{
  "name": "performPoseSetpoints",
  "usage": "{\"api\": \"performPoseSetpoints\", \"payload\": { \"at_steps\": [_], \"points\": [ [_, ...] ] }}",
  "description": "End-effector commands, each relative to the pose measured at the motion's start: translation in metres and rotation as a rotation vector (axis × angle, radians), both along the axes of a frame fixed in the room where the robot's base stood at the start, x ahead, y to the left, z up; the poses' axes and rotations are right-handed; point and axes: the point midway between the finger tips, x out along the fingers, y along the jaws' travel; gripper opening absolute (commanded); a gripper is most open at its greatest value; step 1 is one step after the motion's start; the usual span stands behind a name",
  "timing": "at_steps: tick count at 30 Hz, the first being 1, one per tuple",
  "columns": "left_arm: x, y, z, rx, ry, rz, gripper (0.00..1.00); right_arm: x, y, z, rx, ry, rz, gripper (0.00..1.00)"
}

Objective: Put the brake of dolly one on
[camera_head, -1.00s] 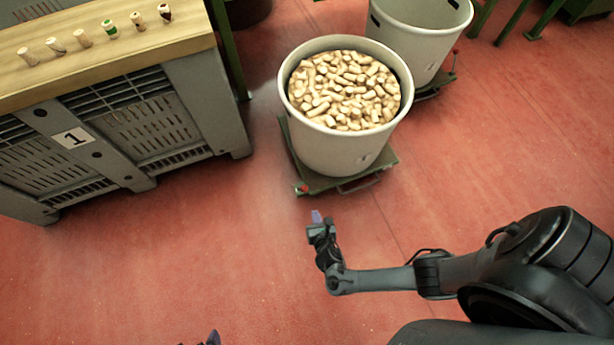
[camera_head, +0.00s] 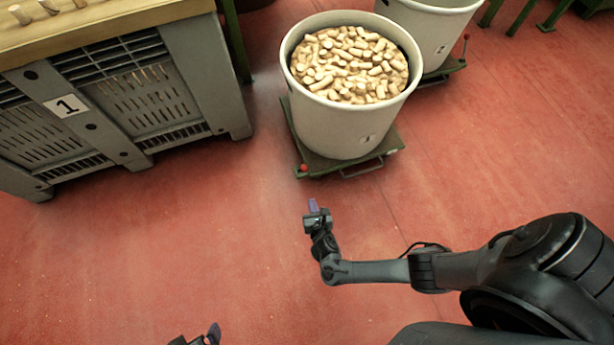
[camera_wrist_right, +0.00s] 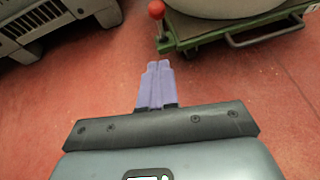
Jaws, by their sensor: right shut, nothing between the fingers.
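A low green dolly (camera_head: 345,166) carries a pale round bin (camera_head: 340,125) full of corks. A lever with a red knob (camera_head: 303,168) is at its near left corner. In the right wrist view the red knob (camera_wrist_right: 156,9) stands above the dolly's corner (camera_wrist_right: 166,45). My right gripper (camera_head: 313,204) is shut and empty, in front of that corner and apart from the lever. Its purple fingers (camera_wrist_right: 156,84) point toward the dolly in the wrist view. My left gripper (camera_head: 205,337) shows only partly at the bottom edge; its jaw state is unclear.
A grey crate (camera_head: 180,75) marked 1, with a wooden top bearing several corks, stands at the left. A second pale bin (camera_head: 428,25) on a dolly with a red-knobbed lever (camera_head: 466,38) stands behind right. The red floor (camera_head: 200,230) in front is clear.

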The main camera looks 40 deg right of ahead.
Motion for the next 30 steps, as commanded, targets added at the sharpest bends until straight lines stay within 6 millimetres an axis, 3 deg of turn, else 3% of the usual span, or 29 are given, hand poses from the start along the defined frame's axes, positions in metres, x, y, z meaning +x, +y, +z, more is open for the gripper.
{"api": "performPoseSetpoints", "payload": {
  "at_steps": [8,22,30],
  "points": [
    [-0.001,0.001,-0.019,0.003,0.002,-0.002,1.00,0.016,-0.010,-0.013,-0.001,-0.001,-0.001,0.00],
    [-0.001,0.003,-0.080,0.014,0.004,-0.009,1.00,0.079,-0.044,-0.051,0.000,-0.001,0.000,0.00],
    [-0.002,0.003,-0.094,0.013,0.005,-0.007,1.00,0.104,-0.059,-0.037,0.000,0.000,0.001,0.00]
  ]
}}
